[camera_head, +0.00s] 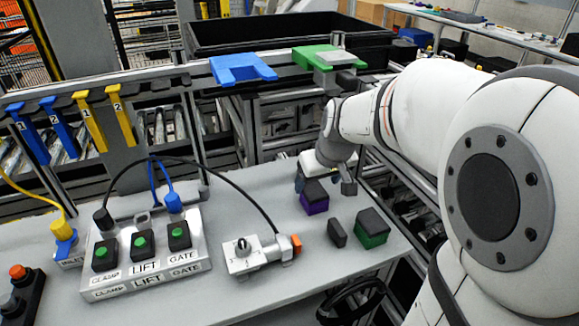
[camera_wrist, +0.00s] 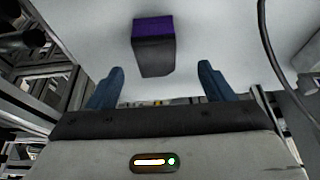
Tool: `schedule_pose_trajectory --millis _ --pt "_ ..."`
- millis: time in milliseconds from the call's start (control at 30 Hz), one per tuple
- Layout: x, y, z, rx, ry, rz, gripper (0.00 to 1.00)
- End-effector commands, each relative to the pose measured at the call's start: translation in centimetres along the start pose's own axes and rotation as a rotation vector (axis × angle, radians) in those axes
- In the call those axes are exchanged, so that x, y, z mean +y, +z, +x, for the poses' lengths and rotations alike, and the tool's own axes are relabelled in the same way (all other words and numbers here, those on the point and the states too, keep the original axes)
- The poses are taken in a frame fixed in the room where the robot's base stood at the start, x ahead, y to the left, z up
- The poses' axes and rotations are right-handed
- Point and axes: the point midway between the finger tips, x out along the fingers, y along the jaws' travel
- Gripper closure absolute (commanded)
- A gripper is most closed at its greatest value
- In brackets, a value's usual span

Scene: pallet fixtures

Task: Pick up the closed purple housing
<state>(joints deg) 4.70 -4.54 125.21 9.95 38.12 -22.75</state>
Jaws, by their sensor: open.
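The purple housing (camera_head: 315,204) stands on the grey table, with a purple lower part and a dark top that looks shut. In the wrist view the housing (camera_wrist: 154,45) shows its purple part at the top and its dark part toward my gripper. My gripper (camera_wrist: 160,72) is open, with its two blue fingers apart and the housing beyond and between their tips. In the head view my gripper (camera_head: 323,182) is right at the housing, on its far side, and hides part of its top. I cannot tell whether a finger touches it. Nothing is held.
A green housing (camera_head: 371,229) with a dark top and a small black block (camera_head: 337,232) stand to the right. A grey valve unit (camera_head: 255,256) and a panel with CLAMP, LIFT and GATE buttons (camera_head: 147,250) are to the left. A black cable (camera_head: 225,167) arches between them.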

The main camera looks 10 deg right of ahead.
Motion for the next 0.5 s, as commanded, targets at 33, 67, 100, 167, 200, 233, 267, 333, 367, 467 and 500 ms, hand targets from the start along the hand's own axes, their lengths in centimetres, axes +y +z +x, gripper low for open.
schedule_pose_trajectory --millis 33,67,100,167,200,233,267,333,367,467,500 --pt "0.1 -0.1 0.6 0.0 0.0 -0.001 0.25" --pt "0.1 -0.1 0.9 0.0 0.0 -0.001 0.25" --pt "0.1 -0.1 1.3 -0.001 -0.001 -0.002 0.25" --pt "0.1 -0.1 2.0 -0.001 0.0 -0.002 0.25" --pt "0.1 -0.1 2.4 -0.002 0.0 -0.002 0.25" --pt "0.1 -0.1 2.7 -0.002 0.0 -0.002 0.25" --pt "0.2 -0.1 3.0 -0.001 0.0 -0.002 0.25" --pt "0.3 -0.1 3.9 -0.003 0.0 -0.001 0.25" --pt "0.4 -0.1 4.3 -0.002 0.0 0.0 0.25" --pt "0.7 -0.1 5.9 -0.002 0.0 0.0 0.25" --pt "0.6 -0.1 6.5 -0.003 0.0 -0.002 0.25"
